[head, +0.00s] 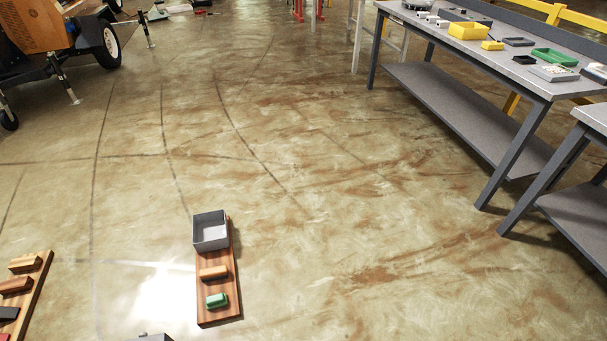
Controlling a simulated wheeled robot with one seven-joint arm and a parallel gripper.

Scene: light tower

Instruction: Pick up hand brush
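No hand brush can be told for certain. A small tan wooden block (214,272), perhaps a brush, lies on a reddish wooden board (220,306) on the floor at the lower middle. At the lower left, a tan block (25,263) and a brown block (16,285), also brush-like, lie on another wooden board (35,300), cut off by the picture edge. Bristles are too small to make out. My gripper is not in view.
An open grey box (210,231) stands at the board's far end. Grey workbenches (455,100) line the right, with a yellow bin (468,31) and a green tray (554,57). A wheeled trailer (60,35) stands at upper left. The middle floor is clear.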

